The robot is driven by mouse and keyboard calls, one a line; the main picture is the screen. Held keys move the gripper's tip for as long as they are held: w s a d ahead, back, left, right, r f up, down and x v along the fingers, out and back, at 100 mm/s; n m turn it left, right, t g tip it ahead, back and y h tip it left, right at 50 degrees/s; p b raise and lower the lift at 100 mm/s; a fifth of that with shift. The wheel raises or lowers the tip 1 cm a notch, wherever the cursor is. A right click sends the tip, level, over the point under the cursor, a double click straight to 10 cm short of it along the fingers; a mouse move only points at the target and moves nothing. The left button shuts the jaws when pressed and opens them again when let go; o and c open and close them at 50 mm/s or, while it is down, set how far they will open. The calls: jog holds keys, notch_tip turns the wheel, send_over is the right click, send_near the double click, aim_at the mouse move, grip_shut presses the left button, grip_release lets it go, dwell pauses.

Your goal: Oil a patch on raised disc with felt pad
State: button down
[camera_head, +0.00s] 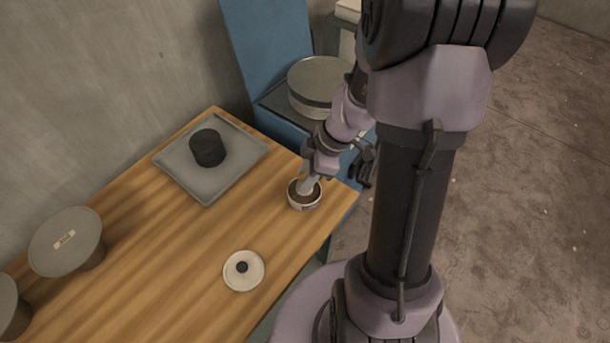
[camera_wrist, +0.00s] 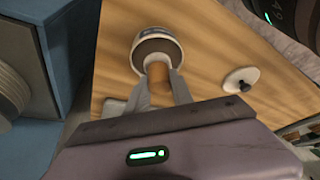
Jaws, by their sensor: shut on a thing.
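My gripper (camera_head: 309,184) is shut on a small tan-brown cylinder (camera_wrist: 158,73), which looks like the felt pad. The cylinder's end overlaps a round tin (camera_head: 305,204) with a pale rim and dark brown inside, near the table's right end. The tin also shows in the wrist view (camera_wrist: 179,43). I cannot tell whether the pad touches the contents. A round grey disc (camera_head: 318,77), seemingly the raised disc, stands on a blue machine (camera_head: 267,45) beyond the table. Its stepped edge seems to show at the wrist view's left (camera_wrist: 14,98).
A grey tray (camera_head: 187,168) holds a black cylinder (camera_head: 207,147). A white lid with a dark knob (camera_head: 243,281) lies near the front edge. A labelled grey flat-topped pot (camera_head: 62,235) stands at left, another partly cut off. The wooden table's (camera_head: 175,250) middle is clear.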

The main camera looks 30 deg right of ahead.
jog(key=shift+f+b, duration=0.5)
jog(key=shift+b, duration=0.15)
dwell(0.6)
jog(key=shift+f+b, duration=0.1)
jog(key=shift+b, duration=0.35)
dwell(1.3)
jog(key=shift+r+p, duration=2.15)
jog(key=shift+r, duration=1.5)
jog(key=shift+f, duration=0.1)
